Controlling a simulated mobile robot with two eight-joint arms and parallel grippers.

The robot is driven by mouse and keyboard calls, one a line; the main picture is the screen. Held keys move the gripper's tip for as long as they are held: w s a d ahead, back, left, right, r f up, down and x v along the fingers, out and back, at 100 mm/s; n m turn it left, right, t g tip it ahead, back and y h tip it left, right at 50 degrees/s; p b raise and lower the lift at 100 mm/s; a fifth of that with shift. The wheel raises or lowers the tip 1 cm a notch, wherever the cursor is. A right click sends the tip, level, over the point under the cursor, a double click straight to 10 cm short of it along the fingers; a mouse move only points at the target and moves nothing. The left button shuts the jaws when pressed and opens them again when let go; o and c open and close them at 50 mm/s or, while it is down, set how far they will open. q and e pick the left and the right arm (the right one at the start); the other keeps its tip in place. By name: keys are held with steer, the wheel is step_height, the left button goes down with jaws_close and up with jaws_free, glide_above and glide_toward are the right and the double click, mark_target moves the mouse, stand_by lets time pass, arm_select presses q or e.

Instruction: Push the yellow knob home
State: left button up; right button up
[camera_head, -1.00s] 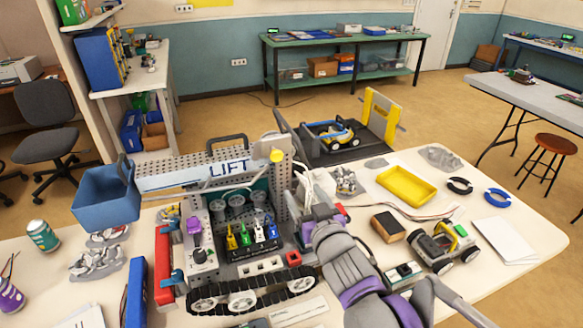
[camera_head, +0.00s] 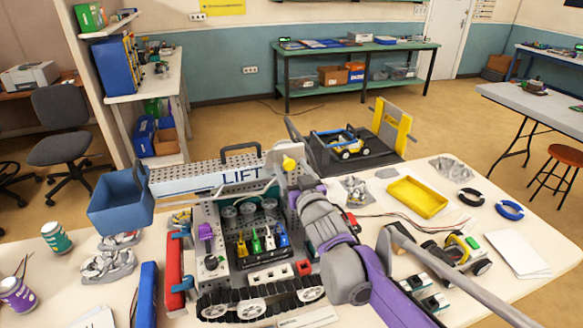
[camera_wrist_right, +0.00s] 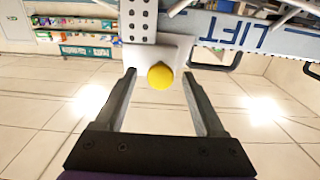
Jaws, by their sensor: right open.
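The yellow knob (camera_head: 289,163) is at the right end of the lift's white top beam (camera_head: 205,177), which carries the word LIFT. In the right wrist view the round knob (camera_wrist_right: 160,76) sits against a pale plate (camera_wrist_right: 155,55). My right gripper (camera_wrist_right: 158,72) is open, with one finger on each side of the knob and visible gaps to both. In the head view my right arm (camera_head: 325,225) reaches up to the knob from the lower right, and the gripper's fingertips are hard to make out there. My left gripper is not in view.
The lift stands on a tracked base (camera_head: 262,300) with small coloured levers. A blue bin (camera_head: 122,202) is at its left end. A yellow tray (camera_head: 417,197), black ring (camera_head: 471,197) and blue ring (camera_head: 510,210) lie on the table to the right.

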steer(key=shift+w+a, duration=0.1)
steer(key=shift+w, duration=0.05)
jaws_close()
stand_by(0.4)
stand_by(1.0)
